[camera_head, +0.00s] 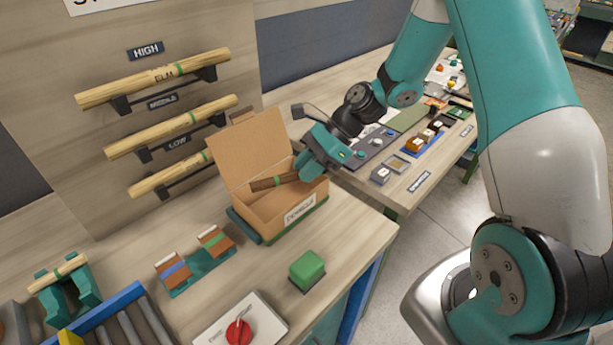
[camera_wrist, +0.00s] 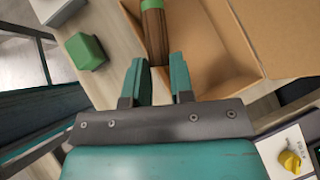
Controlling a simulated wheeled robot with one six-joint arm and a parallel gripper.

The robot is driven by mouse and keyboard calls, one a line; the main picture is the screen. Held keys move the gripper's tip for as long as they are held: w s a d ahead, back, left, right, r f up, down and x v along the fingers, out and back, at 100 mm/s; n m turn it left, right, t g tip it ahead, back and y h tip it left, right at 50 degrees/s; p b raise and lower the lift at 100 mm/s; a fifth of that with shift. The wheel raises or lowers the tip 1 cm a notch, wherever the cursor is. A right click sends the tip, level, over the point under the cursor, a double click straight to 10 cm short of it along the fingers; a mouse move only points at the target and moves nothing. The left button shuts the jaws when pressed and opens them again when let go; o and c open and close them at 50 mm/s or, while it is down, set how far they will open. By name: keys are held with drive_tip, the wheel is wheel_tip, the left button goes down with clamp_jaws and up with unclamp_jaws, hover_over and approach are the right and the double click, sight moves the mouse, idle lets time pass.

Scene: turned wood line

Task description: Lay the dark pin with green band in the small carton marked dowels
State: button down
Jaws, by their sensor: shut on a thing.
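The dark pin with green band (camera_head: 265,183) is brown wood and lies roughly level in the mouth of the small open carton (camera_head: 268,216). The carton is brown cardboard with its lid flap raised at the back and a white label on its front. My gripper (camera_head: 303,175) is over the carton's right side, its jaws shut on one end of the pin. In the wrist view the pin (camera_wrist: 154,35) runs up from between the two teal fingers (camera_wrist: 158,82), its green band at the top. The carton floor (camera_wrist: 205,50) shows beside it. I cannot tell whether the pin touches the carton.
A green block (camera_head: 307,267) and a red knob on a white box (camera_head: 238,330) stand in front of the carton. A teal rack with small blocks (camera_head: 195,258) is to the left. Pale rods (camera_head: 170,132) rest on wall brackets behind.

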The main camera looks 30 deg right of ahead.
drive_tip(key=shift+f, duration=1.45)
drive_tip(key=shift+f, duration=0.3)
drive_tip(key=shift+f, duration=0.35)
drive_tip(key=c, duration=1)
unclamp_jaws()
